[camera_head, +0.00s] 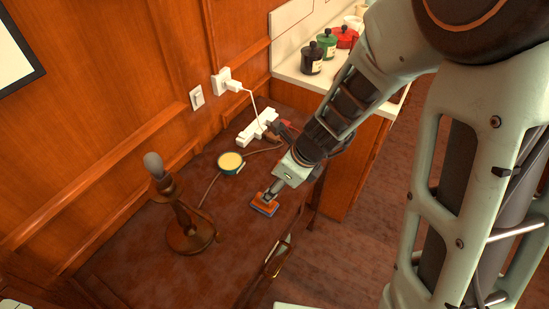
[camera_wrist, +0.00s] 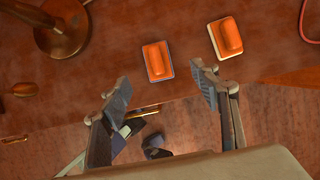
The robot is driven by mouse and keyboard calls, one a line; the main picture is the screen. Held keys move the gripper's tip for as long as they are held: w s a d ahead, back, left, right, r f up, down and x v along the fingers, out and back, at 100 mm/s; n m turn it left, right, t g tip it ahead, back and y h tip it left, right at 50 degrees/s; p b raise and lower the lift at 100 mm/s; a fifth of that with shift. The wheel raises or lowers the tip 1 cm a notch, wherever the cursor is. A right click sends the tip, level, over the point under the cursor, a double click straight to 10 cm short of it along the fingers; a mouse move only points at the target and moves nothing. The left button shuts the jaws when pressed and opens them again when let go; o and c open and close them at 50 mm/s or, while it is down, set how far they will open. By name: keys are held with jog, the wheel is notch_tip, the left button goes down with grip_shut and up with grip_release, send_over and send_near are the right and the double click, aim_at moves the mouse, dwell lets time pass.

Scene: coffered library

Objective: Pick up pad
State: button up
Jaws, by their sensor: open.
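Two orange block-shaped pads lie on the brown tabletop. One orange pad with a blue edge (camera_wrist: 158,61) lies ahead of my gripper (camera_wrist: 161,92) in the wrist view, between the lines of the two fingers. In the head view this pad (camera_head: 264,205) is near the table's front edge, just below the gripper (camera_head: 276,189). A second orange pad with a cream edge (camera_wrist: 227,38) lies to its right in the wrist view; I cannot make it out in the head view, where my arm may hide it. My gripper is open, with nothing between its fingers.
A brown lamp (camera_head: 188,232) stands on the table (camera_head: 135,262) to the left. A round yellow-topped tin (camera_head: 230,163) and a white power strip (camera_head: 257,127) with cables are behind. Jars stand on a pale counter (camera_head: 292,72). Dark items show below the table edge (camera_wrist: 152,139).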

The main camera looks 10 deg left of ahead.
jog(key=b, duration=0.2)
send_over(268, 209)
jog(key=f, duration=0.3)
jog(key=w+f, duration=0.1)
jog(key=f, duration=0.1)
jog(key=shift+d, duration=0.35)
jog(key=shift+b+x, duration=1.6)
jog(key=shift+x, duration=1.4)
jog(key=shift+c, duration=0.3)
jog(key=c, duration=1.2)
jog(key=shift+r, duration=0.15)
